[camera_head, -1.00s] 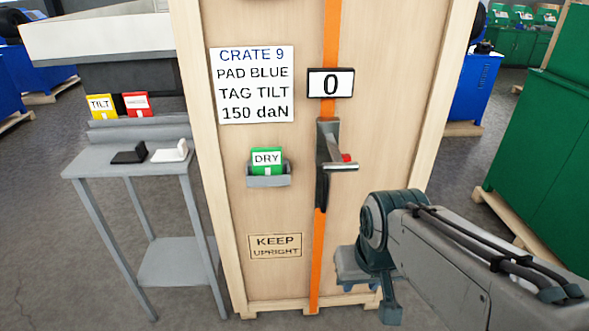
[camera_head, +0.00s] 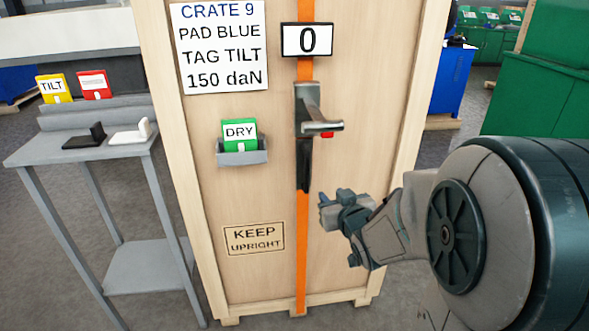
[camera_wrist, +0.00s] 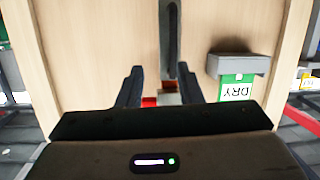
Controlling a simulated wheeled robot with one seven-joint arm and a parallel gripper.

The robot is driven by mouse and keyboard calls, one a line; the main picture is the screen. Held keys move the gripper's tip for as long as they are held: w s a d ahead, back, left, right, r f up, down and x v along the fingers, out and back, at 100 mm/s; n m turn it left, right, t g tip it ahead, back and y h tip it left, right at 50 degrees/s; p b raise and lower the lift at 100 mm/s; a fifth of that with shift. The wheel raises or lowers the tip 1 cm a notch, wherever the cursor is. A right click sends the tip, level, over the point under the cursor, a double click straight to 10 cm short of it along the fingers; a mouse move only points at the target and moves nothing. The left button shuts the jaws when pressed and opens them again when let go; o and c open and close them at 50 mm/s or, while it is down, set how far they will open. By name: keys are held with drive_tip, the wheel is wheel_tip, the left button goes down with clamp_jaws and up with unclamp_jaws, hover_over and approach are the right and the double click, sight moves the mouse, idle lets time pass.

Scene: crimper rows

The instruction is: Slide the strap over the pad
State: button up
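The orange strap (camera_head: 301,235) runs vertically down the front of the wooden crate (camera_head: 370,110). A grey tensioner with a lever handle (camera_head: 322,127) sits on it, with a red part (camera_head: 327,135) beside the handle and a dark lower section (camera_head: 303,165). My gripper (camera_head: 337,229) is in front of the crate, right of the strap and below the handle. In the wrist view the two fingers (camera_wrist: 161,86) are apart, with the red part (camera_wrist: 149,102) showing between them; no grip on anything shows. I see no blue pad on the crate.
A grey stand (camera_head: 75,152) at left holds a black piece (camera_head: 85,138), a white piece (camera_head: 131,134), a yellow TILT tag (camera_head: 54,88) and a red tag (camera_head: 95,84). A green DRY tag (camera_head: 240,134) sits in a holder (camera_head: 243,157). A display (camera_head: 307,40) reads 0.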

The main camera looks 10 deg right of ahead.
sight(308, 170)
drive_tip(key=w+a+t, duration=0.1)
drive_tip(key=w, duration=0.3)
drive_tip(key=w+a+y+p, duration=0.1)
drive_tip(key=w, duration=0.4)
drive_tip(key=w+a+t+y+p, duration=0.1)
drive_tip(key=w, duration=0.4)
drive_tip(key=shift+w+a+f+n+t, duration=0.2)
drive_tip(key=shift+a+f+n+t, duration=0.1)
drive_tip(key=shift+f, duration=0.1)
drive_tip(key=shift+d, duration=0.1)
clamp_jaws()
